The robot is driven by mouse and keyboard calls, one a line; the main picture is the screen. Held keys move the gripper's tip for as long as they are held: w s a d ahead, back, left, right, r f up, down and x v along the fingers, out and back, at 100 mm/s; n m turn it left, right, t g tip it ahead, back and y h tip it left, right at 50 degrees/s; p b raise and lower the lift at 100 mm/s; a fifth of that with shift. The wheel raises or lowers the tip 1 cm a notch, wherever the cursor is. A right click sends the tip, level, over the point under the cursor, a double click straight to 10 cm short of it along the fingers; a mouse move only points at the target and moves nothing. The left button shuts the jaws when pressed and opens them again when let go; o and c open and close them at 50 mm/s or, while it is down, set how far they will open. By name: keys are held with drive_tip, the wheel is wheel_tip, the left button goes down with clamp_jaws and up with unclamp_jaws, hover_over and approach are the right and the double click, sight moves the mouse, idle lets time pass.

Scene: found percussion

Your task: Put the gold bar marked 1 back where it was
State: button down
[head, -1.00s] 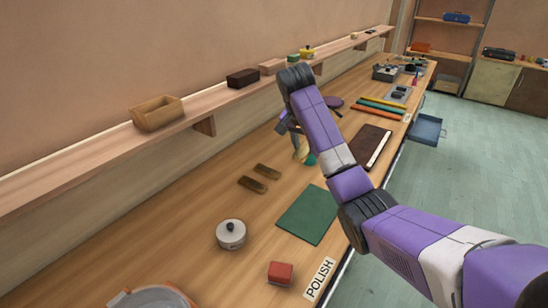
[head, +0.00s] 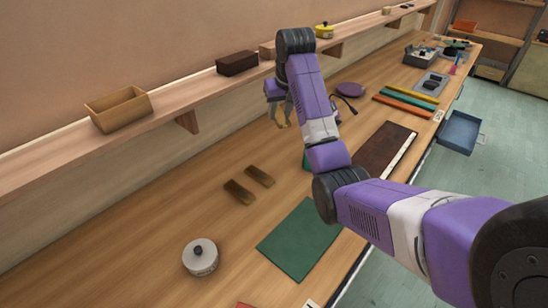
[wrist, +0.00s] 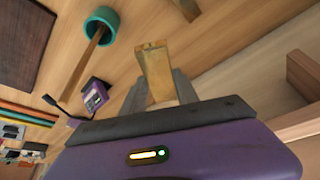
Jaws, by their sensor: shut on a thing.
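My gripper (wrist: 160,92) is shut on a gold bar (wrist: 156,66), which sticks out beyond the fingers in the wrist view. In the head view the gold bar (head: 284,121) hangs from my gripper (head: 279,112) above the bench, near the wall shelf. No number can be read on it. Two short brown wooden pieces (head: 239,192) (head: 260,176) lie side by side on the bench, in front of and left of my gripper; the bar is apart from them. A teal-headed mallet (wrist: 101,24) with a wooden handle lies on the bench; my arm mostly hides it in the head view.
A green mat (head: 300,240) and a lidded pot (head: 200,260) stand nearer. The wall shelf (head: 160,132) carries an open wooden box (head: 118,108) and a dark block (head: 237,64). A dark board (head: 385,150) lies right of my arm. Bench left of the brown pieces is clear.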

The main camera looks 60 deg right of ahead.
sight(277, 163)
drive_tip(key=shift+w+d+r+n, duration=0.15)
drive_tip(key=shift+w+d+n, duration=0.15)
drive_tip(key=shift+n, duration=0.3)
drive_tip(key=shift+a, duration=0.1)
wheel_tip(277, 163, down, 20)
drive_tip(key=p, duration=0.3)
drive_tip(key=c, duration=0.9)
unclamp_jaws()
drive_tip(key=shift+s+f+y, duration=0.1)
drive_tip(key=shift+f+y, duration=0.1)
drive_tip(key=shift+y, duration=0.1)
drive_tip(key=shift+r, duration=0.1)
drive_tip(key=b+v, duration=0.1)
drive_tip(key=v, duration=1.1)
drive_tip(key=shift+s, duration=0.1)
